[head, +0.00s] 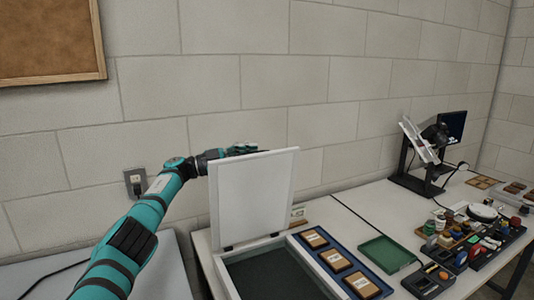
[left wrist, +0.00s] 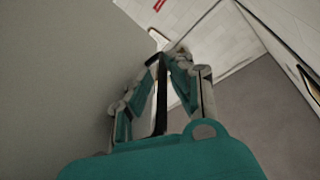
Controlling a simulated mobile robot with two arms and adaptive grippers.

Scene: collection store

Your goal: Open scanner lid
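The scanner's white lid (head: 252,195) stands raised, close to upright, in the head view. It is hinged at the back of the scanner base (head: 232,280), whose dark glass (head: 275,272) is uncovered. My left gripper (head: 240,151) is at the lid's upper left edge, partly hidden behind the lid. In the left wrist view, the left gripper's fingers (left wrist: 167,52) come close together at the tips, with no object clearly held between them. I cannot tell whether they touch the lid. My right gripper is not in view.
A blue tray with framed brown pieces (head: 331,259) lies right of the scanner, then a green tray (head: 387,254). Farther right are a black stand (head: 413,183) and several small items in dark trays (head: 478,258). The block wall (head: 340,120) is close behind the lid.

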